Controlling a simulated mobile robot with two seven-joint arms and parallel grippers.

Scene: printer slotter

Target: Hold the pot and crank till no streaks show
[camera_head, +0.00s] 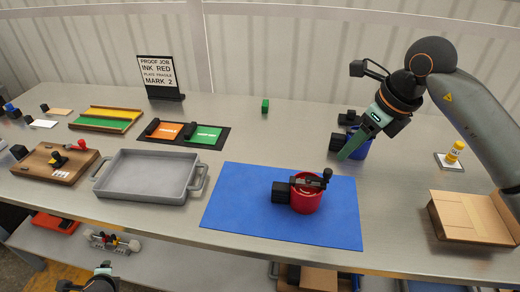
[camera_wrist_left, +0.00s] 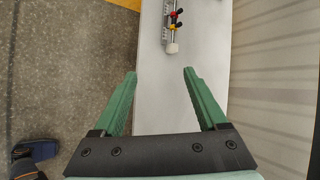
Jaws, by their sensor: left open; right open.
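A red pot (camera_head: 306,201) stands upright on a blue mat (camera_head: 235,205). A dark crank (camera_head: 318,180) lies across its top, and a black block-shaped handle (camera_head: 281,192) sticks out to its left. A blue pot (camera_head: 362,149) with black parts stands further back, off the mat. My right gripper (camera_head: 346,154) is open, its green fingers low at the blue pot and partly covering it; I cannot tell whether they touch. My left gripper (camera_wrist_left: 159,72) is open and empty in the left wrist view, above a pale surface and the floor.
A grey tray (camera_head: 150,195) is left of the mat. Orange and green cards (camera_head: 204,136) lie behind it. A sign (camera_head: 160,75) reads ink red, mark 2. A cardboard box (camera_head: 455,215) and yellow-capped item (camera_head: 454,153) are at right.

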